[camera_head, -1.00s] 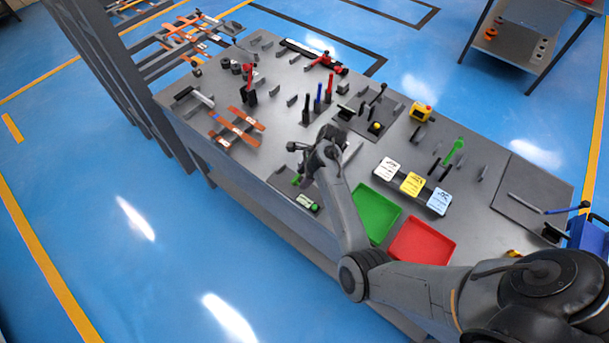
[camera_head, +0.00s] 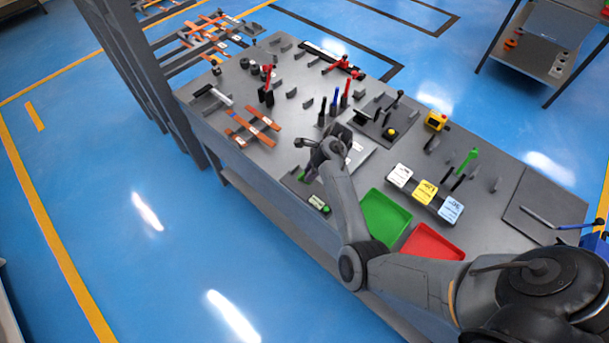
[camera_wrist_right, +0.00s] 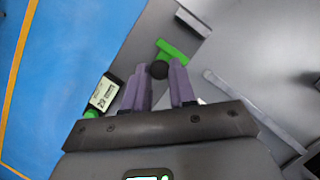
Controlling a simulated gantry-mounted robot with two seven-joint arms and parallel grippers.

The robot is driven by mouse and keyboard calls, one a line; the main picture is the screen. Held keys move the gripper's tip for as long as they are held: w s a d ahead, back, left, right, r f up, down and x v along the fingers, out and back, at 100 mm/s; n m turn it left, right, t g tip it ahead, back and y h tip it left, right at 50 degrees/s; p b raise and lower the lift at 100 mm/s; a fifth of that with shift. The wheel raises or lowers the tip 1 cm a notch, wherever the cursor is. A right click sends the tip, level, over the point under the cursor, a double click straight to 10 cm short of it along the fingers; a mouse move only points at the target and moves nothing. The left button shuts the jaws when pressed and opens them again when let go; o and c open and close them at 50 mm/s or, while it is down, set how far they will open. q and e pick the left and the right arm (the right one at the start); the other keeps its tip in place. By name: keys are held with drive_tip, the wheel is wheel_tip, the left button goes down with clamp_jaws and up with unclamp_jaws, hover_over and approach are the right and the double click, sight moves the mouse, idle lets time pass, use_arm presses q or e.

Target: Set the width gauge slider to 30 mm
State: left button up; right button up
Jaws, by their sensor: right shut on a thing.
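The width gauge is at the front edge of the workbench. Its green slider (camera_wrist_right: 172,50) shows in the right wrist view with a round black knob (camera_wrist_right: 158,70). Its display (camera_wrist_right: 101,94) has a pale face with turned digits that look like 29; it also shows in the head view (camera_head: 318,203). My right gripper (camera_wrist_right: 161,82) has its purple fingers on either side of the knob and is shut on it. In the head view my right gripper (camera_head: 309,174) reaches down at the gauge, and my wrist hides most of the slider. My left gripper is out of view.
A green tray (camera_head: 384,217) and a red tray (camera_head: 432,242) lie right of the gauge. White, yellow and blue cards (camera_head: 425,190) stand behind them. Orange bars (camera_head: 252,127) lie to the left. Upright handled tools (camera_head: 333,105) stand behind my wrist.

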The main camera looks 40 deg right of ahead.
drive_tip(key=o, duration=0.9)
drive_tip(key=shift+s, duration=0.1)
drive_tip(key=p+v, duration=0.2)
drive_tip(key=v, duration=0.8)
drive_tip(key=shift+s+d+r, duration=0.1)
drive_tip(key=shift+d+r, duration=0.05)
drive_tip(key=shift+r, duration=0.2)
